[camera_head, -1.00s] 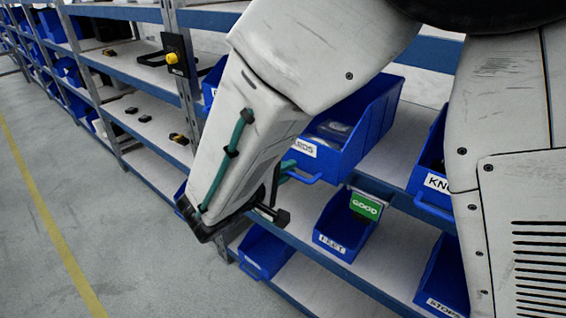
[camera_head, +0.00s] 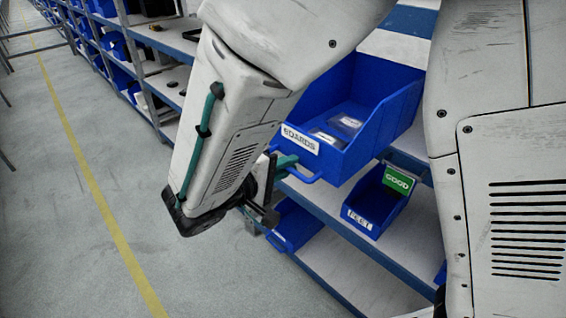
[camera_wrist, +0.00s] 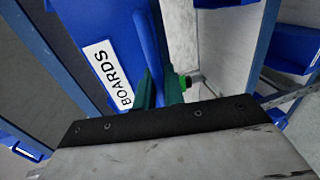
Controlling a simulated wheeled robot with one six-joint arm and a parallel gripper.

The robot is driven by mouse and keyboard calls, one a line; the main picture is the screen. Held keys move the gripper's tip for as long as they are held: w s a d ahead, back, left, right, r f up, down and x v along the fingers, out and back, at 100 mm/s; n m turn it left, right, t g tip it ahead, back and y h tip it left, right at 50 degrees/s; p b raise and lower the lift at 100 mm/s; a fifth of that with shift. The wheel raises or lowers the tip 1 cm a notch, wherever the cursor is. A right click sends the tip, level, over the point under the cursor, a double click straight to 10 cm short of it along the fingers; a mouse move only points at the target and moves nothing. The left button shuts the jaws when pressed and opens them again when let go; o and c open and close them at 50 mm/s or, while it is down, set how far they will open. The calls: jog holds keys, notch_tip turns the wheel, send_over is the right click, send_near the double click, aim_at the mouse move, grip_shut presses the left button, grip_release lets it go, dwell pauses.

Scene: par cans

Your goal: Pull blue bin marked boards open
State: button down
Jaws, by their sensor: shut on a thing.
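The blue bin (camera_head: 345,155) with a white BOARDS label (camera_head: 300,140) is on a shelf in the head view. Its front juts out past the shelf edge, and small items lie inside. My gripper (camera_head: 284,165) has teal fingers shut on the blue handle at the front of the bin. In the wrist view the bin (camera_wrist: 98,22) fills the upper middle, with its label (camera_wrist: 108,75) tilted. My gripper (camera_wrist: 160,92) closes there around the handle (camera_wrist: 154,50). My arm hides part of the bin's left side in the head view.
A blue FEET bin (camera_head: 376,200) with a green GOOD card (camera_head: 398,181) sits on the shelf below. Another blue bin (camera_head: 296,228) is lower left. Shelves with more bins run back to the upper left. The grey floor (camera_head: 70,240) with its yellow line is clear.

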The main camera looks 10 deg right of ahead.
jog(key=c, duration=1.8)
grip_release()
jog(key=shift+c, duration=0.2)
jog(key=shift+a, duration=0.1)
jog(key=v, duration=0.7)
jog(key=shift+s+a, duration=0.2)
jog(key=shift+a, duration=0.05)
jog(key=shift+r, duration=0.1)
